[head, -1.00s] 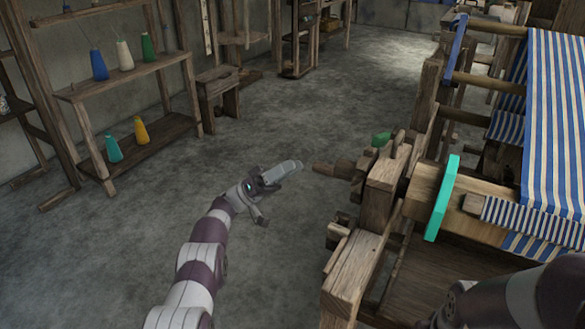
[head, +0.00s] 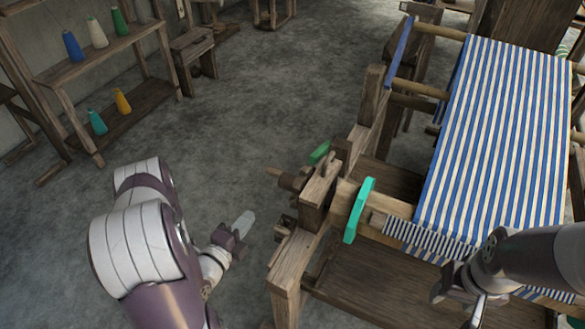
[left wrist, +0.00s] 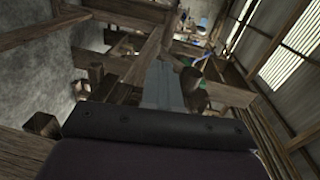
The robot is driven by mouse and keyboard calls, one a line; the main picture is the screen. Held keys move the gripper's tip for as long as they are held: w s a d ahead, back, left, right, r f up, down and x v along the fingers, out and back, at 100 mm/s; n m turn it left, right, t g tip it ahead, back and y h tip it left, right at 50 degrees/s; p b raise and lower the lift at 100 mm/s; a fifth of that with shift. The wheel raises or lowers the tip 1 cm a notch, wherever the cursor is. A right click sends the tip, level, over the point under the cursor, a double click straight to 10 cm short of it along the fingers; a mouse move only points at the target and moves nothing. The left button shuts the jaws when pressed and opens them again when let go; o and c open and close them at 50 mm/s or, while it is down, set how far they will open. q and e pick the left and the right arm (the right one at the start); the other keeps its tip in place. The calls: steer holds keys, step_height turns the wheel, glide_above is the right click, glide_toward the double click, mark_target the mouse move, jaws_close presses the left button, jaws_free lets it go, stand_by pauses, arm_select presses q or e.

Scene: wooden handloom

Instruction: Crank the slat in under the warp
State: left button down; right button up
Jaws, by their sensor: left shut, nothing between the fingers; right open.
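The striped blue-and-white warp (head: 500,130) stretches over the loom at the right. A short wooden slat end (head: 378,221) sticks out at the warp's near left edge, beside the wooden beam (head: 400,205). The beam has a turquoise flange (head: 358,210). A wooden crank handle (head: 283,178) projects left from the loom's side post. My left gripper (head: 243,223) is shut and empty, apart from the handle, below and left of it. Its grey fingers (left wrist: 163,85) also show in the left wrist view.
A green piece (head: 319,152) sits on the loom's side behind the handle. The loom's near post (head: 290,268) stands right of my left gripper. A shelf (head: 95,65) with coloured yarn cones stands at the left. The floor between is clear.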

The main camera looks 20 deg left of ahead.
arm_select(q)
steer(key=w+d, duration=0.2)
steer(key=w, duration=1.1)
steer(key=shift+w+f, duration=0.25)
steer(key=shift+f, duration=0.05)
steer(key=shift+b, duration=0.35)
